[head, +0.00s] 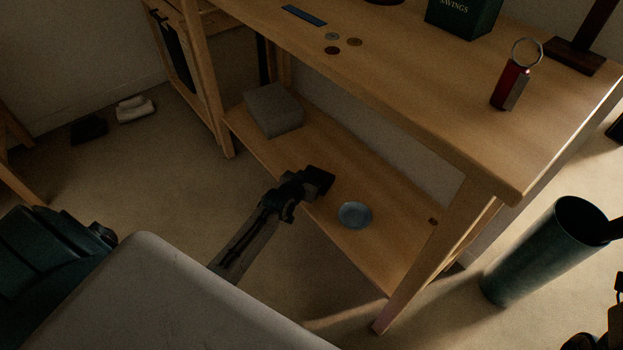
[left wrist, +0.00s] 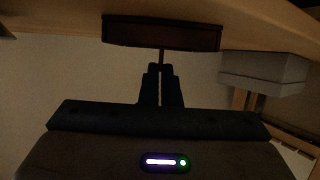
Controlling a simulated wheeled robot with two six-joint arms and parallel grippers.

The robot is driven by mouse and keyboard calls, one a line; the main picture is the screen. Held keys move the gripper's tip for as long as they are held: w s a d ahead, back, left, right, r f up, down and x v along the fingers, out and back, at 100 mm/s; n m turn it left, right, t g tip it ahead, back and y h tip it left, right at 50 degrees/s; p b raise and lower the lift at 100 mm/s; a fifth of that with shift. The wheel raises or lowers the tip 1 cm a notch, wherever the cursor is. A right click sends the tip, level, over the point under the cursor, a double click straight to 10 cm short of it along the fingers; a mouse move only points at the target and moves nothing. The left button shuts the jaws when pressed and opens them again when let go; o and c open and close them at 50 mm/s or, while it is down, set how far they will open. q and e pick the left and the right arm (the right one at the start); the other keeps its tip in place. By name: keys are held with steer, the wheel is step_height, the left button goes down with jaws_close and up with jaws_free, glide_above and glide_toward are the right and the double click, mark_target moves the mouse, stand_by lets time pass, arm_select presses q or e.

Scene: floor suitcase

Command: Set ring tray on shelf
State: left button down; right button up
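The ring tray (left wrist: 162,33) is a small dark square tray with a reddish-brown face and a thin post. My left gripper (left wrist: 161,75) is nearly closed around the post, and the tray is beyond its fingertips. In the head view the dark tray (head: 320,180) is at the end of my left gripper (head: 300,183), overlapping the front part of the low wooden shelf (head: 385,255). I cannot tell whether the tray touches the shelf. A dark part at the lower right corner may be my right gripper (head: 606,325); its fingers are unclear.
A blue-grey dish (head: 354,214) lies on the shelf right of the tray. A grey box (head: 273,109) stands at the shelf's left end. The tabletop (head: 430,90) overhangs the shelf, with a front leg (head: 430,258) at right. A green bin (head: 545,255) stands beyond.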

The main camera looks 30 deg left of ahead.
arm_select(q)
steer(key=shift+r, duration=0.1)
steer(key=c, duration=1.6)
jaws_free()
steer(key=shift+c, duration=0.2)
